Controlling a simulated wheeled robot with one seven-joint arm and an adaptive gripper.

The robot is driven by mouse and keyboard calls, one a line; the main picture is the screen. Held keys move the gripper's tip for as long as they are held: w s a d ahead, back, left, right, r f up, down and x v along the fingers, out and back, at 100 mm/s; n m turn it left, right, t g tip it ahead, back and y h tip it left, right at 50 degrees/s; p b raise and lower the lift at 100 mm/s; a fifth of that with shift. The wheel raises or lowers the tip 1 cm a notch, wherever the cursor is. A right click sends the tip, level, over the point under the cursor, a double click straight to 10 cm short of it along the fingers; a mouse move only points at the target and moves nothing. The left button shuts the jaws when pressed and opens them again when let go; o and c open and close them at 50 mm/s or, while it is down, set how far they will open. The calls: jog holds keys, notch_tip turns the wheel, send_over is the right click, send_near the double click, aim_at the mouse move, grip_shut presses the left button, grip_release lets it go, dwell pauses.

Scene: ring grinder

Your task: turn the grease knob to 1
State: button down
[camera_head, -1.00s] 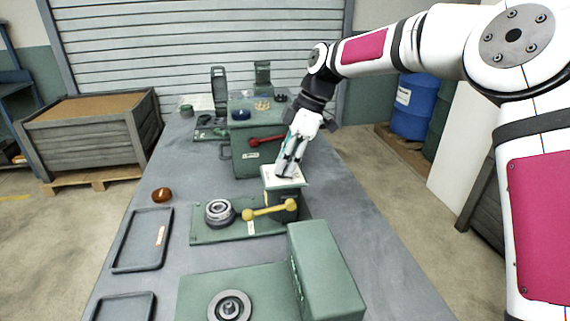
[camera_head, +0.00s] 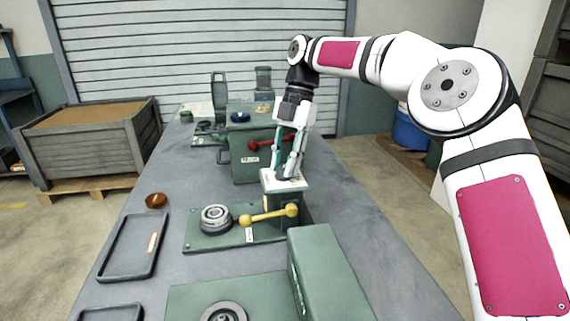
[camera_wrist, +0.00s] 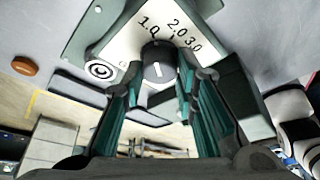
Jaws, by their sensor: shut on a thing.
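The grease knob (camera_wrist: 157,62) is dark and round with a white line on its face. It sits on a white plate (camera_wrist: 122,45) marked 1.0, 2.0 and 3.0 around it. In the wrist view the line on the knob runs nearly upright, and I cannot tell exactly which number it meets. In the head view the white plate (camera_head: 270,184) tops a green block beside the yellow lever. My gripper (camera_head: 287,174) points down onto the plate. Its fingers, also in the wrist view (camera_wrist: 159,74), are shut on the knob from both sides. The fingers mostly hide the knob in the head view.
A yellow lever (camera_head: 268,215) and a ring on a round holder (camera_head: 215,218) stand just in front. A green housing with a red lever (camera_head: 262,145) is close behind. A green box (camera_head: 325,275) is nearer. Bare bench lies to the right.

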jog(key=shift+n, duration=0.4)
jog(key=c, duration=1.3)
grip_release()
